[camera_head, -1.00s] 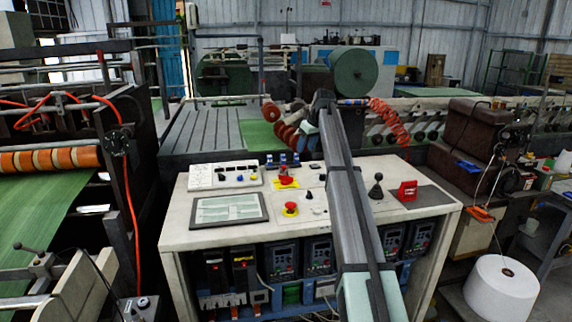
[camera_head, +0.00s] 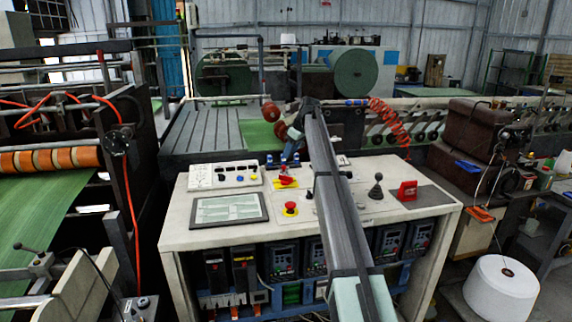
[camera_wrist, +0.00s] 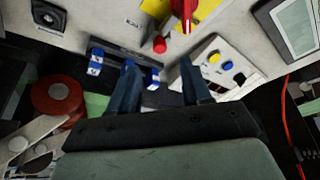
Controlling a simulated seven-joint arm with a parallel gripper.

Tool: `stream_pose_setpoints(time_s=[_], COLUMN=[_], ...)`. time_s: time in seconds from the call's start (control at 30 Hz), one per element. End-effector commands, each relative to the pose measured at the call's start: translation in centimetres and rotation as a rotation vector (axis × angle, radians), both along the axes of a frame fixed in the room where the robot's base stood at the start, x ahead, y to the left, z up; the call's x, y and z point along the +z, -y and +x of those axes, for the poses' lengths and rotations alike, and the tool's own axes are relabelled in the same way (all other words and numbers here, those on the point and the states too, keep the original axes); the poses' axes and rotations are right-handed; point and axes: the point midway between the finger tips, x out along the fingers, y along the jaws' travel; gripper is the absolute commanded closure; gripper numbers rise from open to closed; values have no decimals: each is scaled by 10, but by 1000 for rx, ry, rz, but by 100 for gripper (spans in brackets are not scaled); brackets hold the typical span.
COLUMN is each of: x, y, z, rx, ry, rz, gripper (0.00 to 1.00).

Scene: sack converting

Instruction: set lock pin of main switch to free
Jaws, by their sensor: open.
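The main switch (camera_head: 286,182) is a red handle on a yellow plate, on the top of the control desk. It also shows at the top edge of the wrist view (camera_wrist: 183,14), partly cut off. A small red pin (camera_wrist: 160,45) stands beside the yellow plate; I take it for the lock pin, and it looks like a small red spot (camera_head: 284,169) in the head view. Whether it is in or out I cannot tell. My gripper (camera_wrist: 160,78) is open and empty, with its dark blue fingers apart, behind the switch and not touching the pin. It shows small in the head view (camera_head: 291,149).
Blue-and-white blocks (camera_wrist: 96,62) sit close to the fingers. A white button panel (camera_head: 222,175), a tablet (camera_head: 229,209), a red emergency stop (camera_head: 291,208), a black joystick (camera_head: 375,187) and a red box (camera_head: 407,191) stand on the desk (camera_head: 186,232). My arm crosses above its middle.

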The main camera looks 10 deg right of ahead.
Motion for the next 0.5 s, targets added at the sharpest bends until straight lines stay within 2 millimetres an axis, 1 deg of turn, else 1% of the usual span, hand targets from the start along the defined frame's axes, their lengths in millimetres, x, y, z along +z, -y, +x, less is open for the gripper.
stream_pose_setpoints(time_s=[0.03, 0.2, 0.3, 0.5], x=[-10, -36, -47, -63], y=[-3, -10, -13, -18], z=[3, 10, 14, 18], rx=[-1, -1, -1, -1], ry=[-2, -1, -1, 0], rz=[0, 0, 0, 0], gripper=[52, 52, 52, 52])
